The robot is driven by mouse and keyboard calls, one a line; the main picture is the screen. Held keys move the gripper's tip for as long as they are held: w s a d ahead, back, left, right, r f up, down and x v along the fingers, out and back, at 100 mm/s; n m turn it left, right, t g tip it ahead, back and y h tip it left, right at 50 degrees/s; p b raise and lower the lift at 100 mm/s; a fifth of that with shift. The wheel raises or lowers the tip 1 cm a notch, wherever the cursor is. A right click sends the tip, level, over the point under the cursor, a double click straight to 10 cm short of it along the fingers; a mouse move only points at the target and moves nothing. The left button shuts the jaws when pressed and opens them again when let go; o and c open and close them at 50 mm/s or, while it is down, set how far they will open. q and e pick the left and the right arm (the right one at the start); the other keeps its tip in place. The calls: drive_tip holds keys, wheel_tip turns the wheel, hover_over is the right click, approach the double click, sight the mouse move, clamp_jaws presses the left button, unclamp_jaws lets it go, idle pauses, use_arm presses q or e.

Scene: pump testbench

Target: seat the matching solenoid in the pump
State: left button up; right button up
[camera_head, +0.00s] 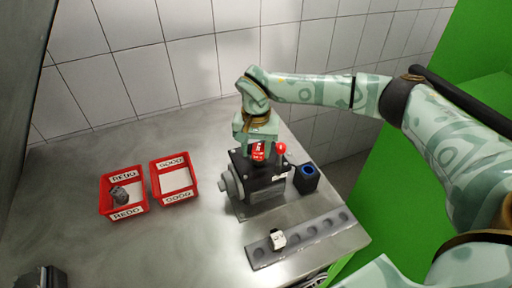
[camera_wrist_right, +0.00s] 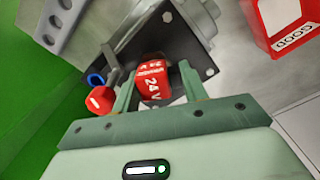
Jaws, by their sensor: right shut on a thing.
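My right gripper (camera_head: 257,143) is above the pump (camera_head: 265,186), a dark block with a square top plate and a lighter grey round part on its left. The gripper is shut on a red solenoid (camera_head: 258,153). In the right wrist view the red solenoid (camera_wrist_right: 151,82) reads "24 V" and sits between the fingers, over the pump's dark plate (camera_wrist_right: 183,50). I cannot tell whether it touches the pump. A white solenoid (camera_head: 278,239) with a dark part sits on the grey holed rack (camera_head: 312,234). My left gripper is not in view.
A red ball knob (camera_head: 280,148) stands close right of the gripper. A dark holder with a blue ring (camera_head: 307,178) is right of the pump. The REDO tray (camera_head: 131,211) holds a grey part; the GOOD tray (camera_head: 189,197) is empty. The table's left front is mostly clear.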

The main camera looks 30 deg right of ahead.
drive_tip(key=shift+f+b, duration=0.45)
drive_tip(key=shift+f, duration=0.5)
drive_tip(key=o, duration=0.9)
drive_tip(key=o, duration=0.4)
drive_tip(key=shift+w+a, duration=0.1)
drive_tip(key=shift+c, duration=0.7)
